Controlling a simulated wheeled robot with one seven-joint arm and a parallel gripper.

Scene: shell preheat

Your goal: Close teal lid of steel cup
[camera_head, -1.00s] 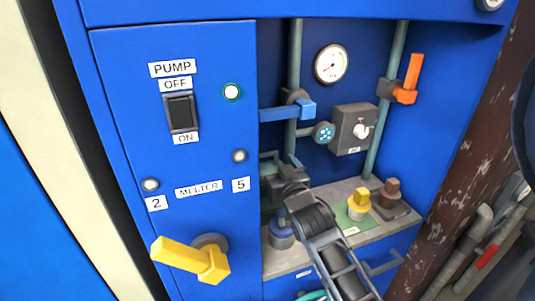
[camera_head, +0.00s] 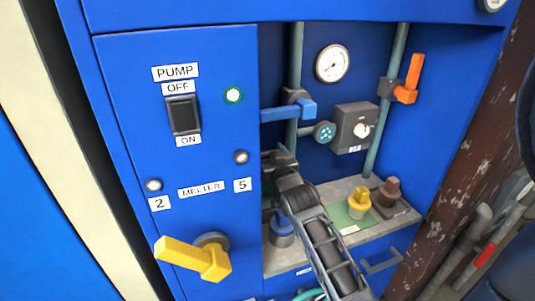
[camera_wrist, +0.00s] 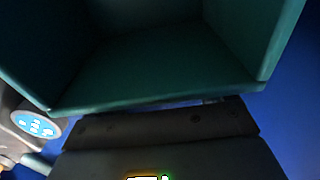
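My gripper (camera_head: 278,160) is in the recess, left of the grey control box, and is partly hidden by my own wrist; I cannot tell whether its fingers are open or shut. A teal curved edge (camera_head: 312,295) shows at the bottom of the head view, cut off by the frame; I cannot tell whether it is the lid. No steel cup can be made out with certainty. In the wrist view a large dark teal, box-like surface (camera_wrist: 160,65) fills the top, very close to the camera; I cannot tell what it is.
A grey box with a knob (camera_head: 354,128) and a round blue-dotted fitting (camera_head: 324,132) are behind my gripper. A blue lever (camera_head: 285,111) is above it. A yellow knob (camera_head: 359,203) and brown knob (camera_head: 389,191) stand on the shelf. A yellow handle (camera_head: 195,258) sticks out at left.

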